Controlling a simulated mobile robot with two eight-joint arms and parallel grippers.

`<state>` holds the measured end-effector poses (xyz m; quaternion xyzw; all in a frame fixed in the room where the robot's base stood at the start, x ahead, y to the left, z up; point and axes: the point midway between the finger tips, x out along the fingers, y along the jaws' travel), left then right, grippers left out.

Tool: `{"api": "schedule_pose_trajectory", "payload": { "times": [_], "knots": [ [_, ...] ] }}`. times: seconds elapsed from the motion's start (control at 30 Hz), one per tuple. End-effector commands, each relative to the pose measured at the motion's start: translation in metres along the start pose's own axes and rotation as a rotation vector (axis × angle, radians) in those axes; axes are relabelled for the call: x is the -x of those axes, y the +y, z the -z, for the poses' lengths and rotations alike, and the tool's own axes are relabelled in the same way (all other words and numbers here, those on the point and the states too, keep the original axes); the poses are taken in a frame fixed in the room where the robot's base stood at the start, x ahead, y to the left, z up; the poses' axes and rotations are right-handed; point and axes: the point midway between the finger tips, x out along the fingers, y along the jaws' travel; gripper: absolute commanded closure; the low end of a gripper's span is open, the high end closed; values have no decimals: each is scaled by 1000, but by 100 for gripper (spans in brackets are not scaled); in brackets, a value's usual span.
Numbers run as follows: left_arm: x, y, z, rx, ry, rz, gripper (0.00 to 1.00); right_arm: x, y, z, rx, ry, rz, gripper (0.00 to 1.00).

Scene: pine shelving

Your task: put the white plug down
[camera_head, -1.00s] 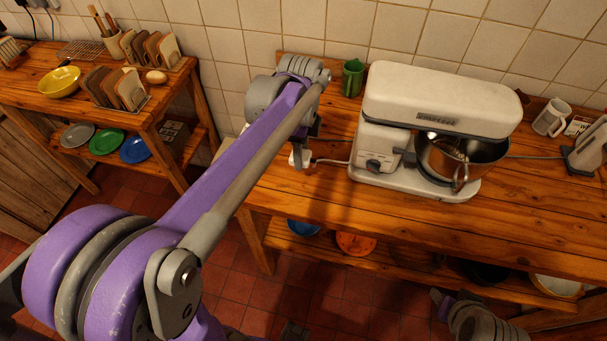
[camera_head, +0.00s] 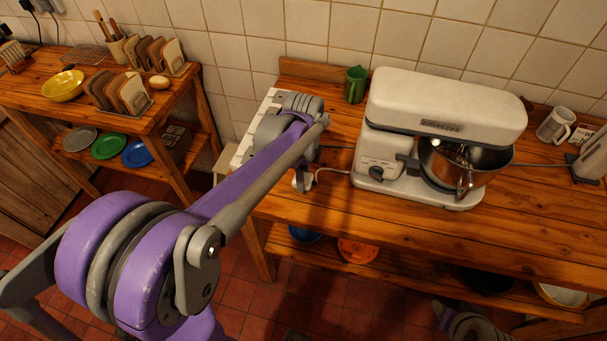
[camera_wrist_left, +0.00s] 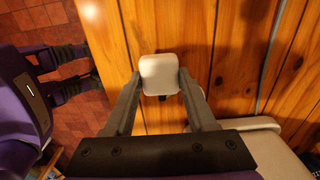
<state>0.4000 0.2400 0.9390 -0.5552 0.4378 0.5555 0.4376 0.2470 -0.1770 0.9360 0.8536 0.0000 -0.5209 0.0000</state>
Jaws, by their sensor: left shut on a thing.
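My left gripper (camera_wrist_left: 159,82) is shut on the white plug (camera_wrist_left: 159,68), which sits between the two fingertips over the wooden worktop in the left wrist view. In the head view the left gripper (camera_head: 302,182) is small and partly behind my arm, near the left end of the worktop (camera_head: 400,215). A pale cable runs from it towards the mixer. I cannot tell whether the plug touches the wood. Part of my right arm shows at the bottom right of the head view; its fingers are not clear.
The white stand mixer (camera_head: 440,110) with a steel bowl (camera_head: 465,165) stands right of the gripper. A white strip with dark marks (camera_head: 247,140) lies at the worktop's left end, partly behind my arm. Bare wood lies in front of the mixer.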

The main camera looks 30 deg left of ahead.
Motion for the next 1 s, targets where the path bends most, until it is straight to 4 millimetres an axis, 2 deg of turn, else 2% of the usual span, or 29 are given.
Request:
{"api": "schedule_pose_trajectory", "payload": {
  "times": [0.3,0.33,0.47,0.77,0.87,1.0],
  "knots": [
    [-7,0,0,0,0,0,100,-4,0,-4,0,-4,0,50],
    [-7,0,0,0,0,0,38,-4,0,-4,0,-4,0,50],
    [-7,0,0,0,0,0,15,-4,0,-4,0,-3,0,50],
    [-6,0,0,0,0,0,14,-4,0,-4,0,-3,0,50],
    [2,0,0,0,0,1,14,1,0,1,0,1,0,50],
    [24,0,0,0,0,1,14,6,0,6,0,5,0,50]
  ]
}}
